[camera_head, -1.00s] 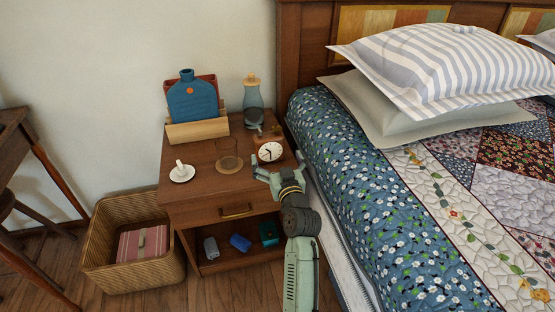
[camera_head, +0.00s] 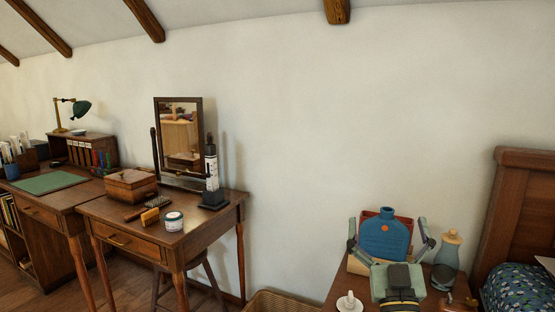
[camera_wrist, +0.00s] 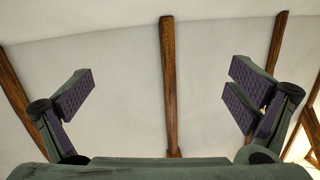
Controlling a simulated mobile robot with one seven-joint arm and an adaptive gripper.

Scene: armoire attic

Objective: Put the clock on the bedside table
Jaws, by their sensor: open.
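The bedside table (camera_head: 336,290) shows at the bottom right of the head view, cut off by the lower edge. My gripper (camera_head: 388,228) is raised above it, fingers pointing up and spread wide. It is open and empty, in front of the blue bottle in the head view. The wrist view also shows my gripper (camera_wrist: 160,85) with both fingers apart and only ceiling between them. The clock's white face is not in sight in either current view; my gripper and the frame's edge cover much of the tabletop.
On the table are a blue bottle (camera_head: 384,236), a pale green carafe (camera_head: 447,250) and a white cup (camera_head: 350,299). The bed (camera_head: 512,287) stands at right. A wicker basket (camera_head: 280,303) is at left. A dressing table (camera_head: 210,240) with a mirror (camera_head: 180,135) stands farther left.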

